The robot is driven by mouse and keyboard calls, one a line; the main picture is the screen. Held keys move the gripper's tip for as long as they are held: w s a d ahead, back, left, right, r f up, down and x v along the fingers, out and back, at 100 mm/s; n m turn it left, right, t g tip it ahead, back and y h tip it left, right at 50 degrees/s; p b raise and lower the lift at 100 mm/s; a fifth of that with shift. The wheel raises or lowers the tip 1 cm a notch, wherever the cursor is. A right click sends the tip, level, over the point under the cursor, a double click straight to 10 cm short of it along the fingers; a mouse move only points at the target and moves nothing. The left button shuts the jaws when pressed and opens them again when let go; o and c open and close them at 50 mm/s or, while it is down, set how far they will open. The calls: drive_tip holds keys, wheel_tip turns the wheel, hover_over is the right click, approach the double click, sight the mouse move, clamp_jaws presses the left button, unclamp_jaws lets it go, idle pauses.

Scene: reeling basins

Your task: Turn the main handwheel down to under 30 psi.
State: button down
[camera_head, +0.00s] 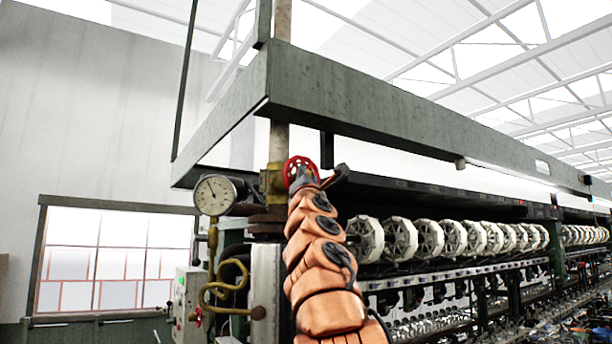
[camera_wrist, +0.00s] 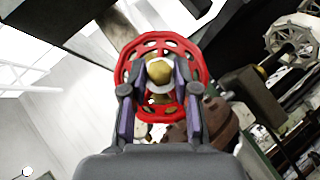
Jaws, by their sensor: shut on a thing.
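The red main handwheel (camera_head: 301,171) sits on a brass valve (camera_head: 272,183) on the vertical pipe, at the centre of the head view. In the wrist view the handwheel (camera_wrist: 158,47) fills the upper middle, its spoked rim around a brass hub. My gripper (camera_wrist: 158,88) is shut on the handwheel, with one finger on each side of the hub. In the head view my arm hides the wheel's lower part and most of my gripper (camera_head: 318,178). The round pressure gauge (camera_head: 215,195) is left of the valve; its needle points to the upper left, and its numbers are too small to read.
A grey-green overhead beam (camera_head: 400,120) runs just above the handwheel. A row of white reels (camera_head: 430,238) stretches to the right. A window (camera_head: 110,260) is at left.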

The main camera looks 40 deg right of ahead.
drive_tip(key=m+g, duration=0.1)
drive_tip(key=m, duration=0.1)
drive_tip(key=m+g+h, duration=0.1)
drive_tip(key=m+g, duration=0.1)
drive_tip(key=shift+a+r+p, duration=0.15)
drive_tip(key=shift+r+p, duration=0.05)
drive_tip(key=shift+p, duration=0.2)
drive_tip(key=shift+m+g+h, duration=0.3)
drive_tip(key=shift+m, duration=0.1)
drive_tip(key=shift+s+m, duration=0.1)
drive_tip(key=shift+m, duration=0.2)
drive_tip(key=c, duration=1)
unclamp_jaws()
drive_tip(key=shift+o, duration=0.4)
drive_tip(key=shift+f+g, duration=0.15)
drive_tip(key=shift+g, duration=0.15)
